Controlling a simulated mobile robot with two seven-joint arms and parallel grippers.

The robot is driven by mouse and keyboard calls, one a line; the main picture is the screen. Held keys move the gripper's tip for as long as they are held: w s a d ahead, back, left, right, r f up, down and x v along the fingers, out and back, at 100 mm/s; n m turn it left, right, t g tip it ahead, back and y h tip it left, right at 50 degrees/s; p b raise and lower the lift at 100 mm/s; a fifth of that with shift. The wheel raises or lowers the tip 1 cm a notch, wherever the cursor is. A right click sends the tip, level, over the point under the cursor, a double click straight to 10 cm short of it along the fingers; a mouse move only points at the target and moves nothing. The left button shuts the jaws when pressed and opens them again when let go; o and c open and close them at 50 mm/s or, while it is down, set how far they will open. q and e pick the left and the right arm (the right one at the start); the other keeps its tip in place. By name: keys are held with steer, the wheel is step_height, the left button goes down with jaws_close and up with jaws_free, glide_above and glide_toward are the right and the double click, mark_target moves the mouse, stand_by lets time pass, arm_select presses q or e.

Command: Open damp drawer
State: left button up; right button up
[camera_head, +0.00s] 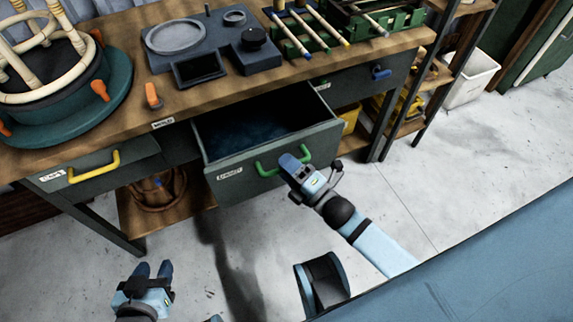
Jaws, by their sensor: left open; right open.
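The damp drawer (265,157), a dark green box with a green handle (266,172), is pulled well out from under the wooden workbench. Its dark bluish inside is visible. A white label is on its front, too small to read surely. My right gripper (287,160) is at the green handle, overlapping its right half; the fingers are open, and I cannot tell whether they touch the handle. My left gripper (153,270) is low at the left over the floor, open and empty, away from the drawer.
A closed drawer with a yellow handle (94,166) is at the left, and one with a blue handle (381,72) at the right. The workbench top (200,97) holds a rattan form, a grey device and green racks with sticks. Clear concrete floor (430,190) lies in front.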

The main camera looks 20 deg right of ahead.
arm_select(q)
steer(key=shift+a+p, duration=0.1)
steer(key=shift+p, duration=0.35)
arm_select(e)
steer(key=v, duration=1.3)
steer(key=shift+s+d, duration=0.15)
steer(key=shift+s, duration=0.15)
arm_select(q)
steer(key=shift+s, duration=0.15)
